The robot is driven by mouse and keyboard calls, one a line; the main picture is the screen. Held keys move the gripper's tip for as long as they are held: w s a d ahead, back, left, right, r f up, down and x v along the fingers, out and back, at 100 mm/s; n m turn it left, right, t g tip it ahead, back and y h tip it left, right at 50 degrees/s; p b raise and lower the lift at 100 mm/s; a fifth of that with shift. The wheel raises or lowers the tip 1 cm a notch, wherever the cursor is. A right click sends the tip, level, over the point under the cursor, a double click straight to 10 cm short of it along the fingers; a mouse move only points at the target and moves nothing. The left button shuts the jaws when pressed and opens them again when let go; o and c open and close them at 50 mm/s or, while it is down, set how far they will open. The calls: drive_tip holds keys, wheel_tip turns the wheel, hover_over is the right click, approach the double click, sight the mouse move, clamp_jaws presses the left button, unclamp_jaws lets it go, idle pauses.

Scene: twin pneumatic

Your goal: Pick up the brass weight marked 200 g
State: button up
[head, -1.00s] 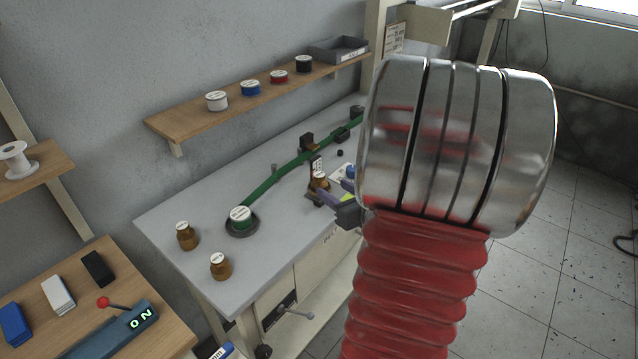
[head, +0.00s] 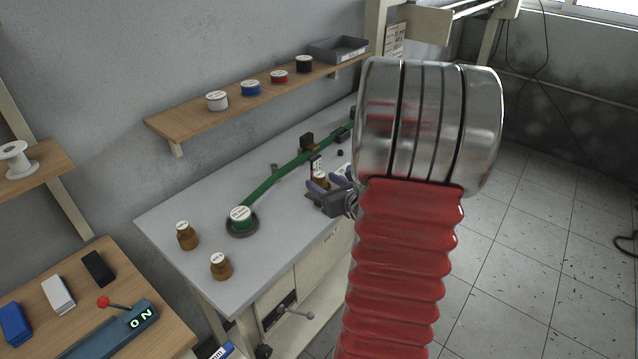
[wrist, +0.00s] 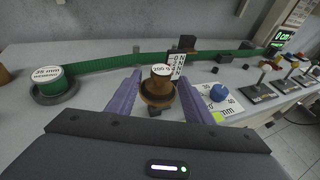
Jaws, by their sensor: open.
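The brass weight, with a white top label that seems to read 200 g, stands upright near the front edge of the grey bench; it shows in the wrist view (wrist: 160,84) and the head view (head: 320,180). My gripper (wrist: 155,100) is open, its purple fingers on either side of the weight. A gap shows by the right finger; I cannot tell whether the left finger touches. In the head view my gripper (head: 327,187) partly hides the weight's lower part. Two more brass weights, (head: 187,236) and (head: 221,266), stand at the bench's left end.
A black-and-white sign (wrist: 176,65) stands close behind the weight. A green strip runs behind it to a green spool (wrist: 55,85) in a dark dish. A blue-knobbed object (wrist: 219,93) and several levers stand to the right. A shelf (head: 250,98) with spools is above the bench.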

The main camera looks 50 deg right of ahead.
sight(322, 181)
drive_tip(key=shift+x, duration=1.55)
drive_tip(key=c, duration=1)
drive_tip(key=shift+r, duration=5.05)
clamp_jaws()
